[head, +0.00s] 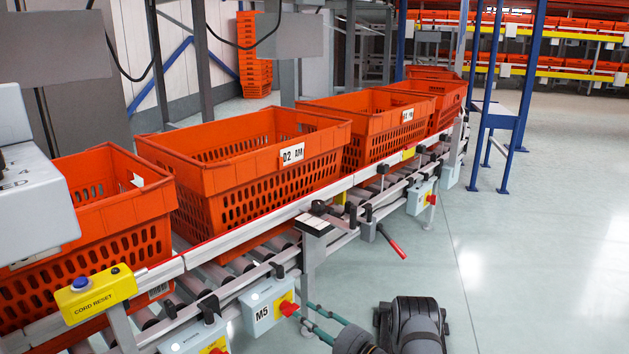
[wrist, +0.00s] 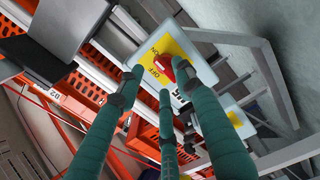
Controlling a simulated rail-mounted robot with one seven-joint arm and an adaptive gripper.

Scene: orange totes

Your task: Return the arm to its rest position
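My gripper (head: 306,314) has teal fingers and is at the lower middle of the head view, coming in from the right. Its fingertips are close to the red rotary switch (head: 288,308) on the grey M5 control box (head: 262,306). In the wrist view the fingers of my gripper (wrist: 155,82) are spread apart with nothing held between them. The red switch (wrist: 170,67) on its yellow ON/OFF plate (wrist: 188,52) shows just beyond the fingertips. Whether a finger touches the switch I cannot tell.
Orange totes (head: 262,180) stand in a row on the roller conveyor (head: 222,272). A yellow cord reset box (head: 95,293) is at the front left. A red-handled lever (head: 392,243) sticks out from the conveyor.

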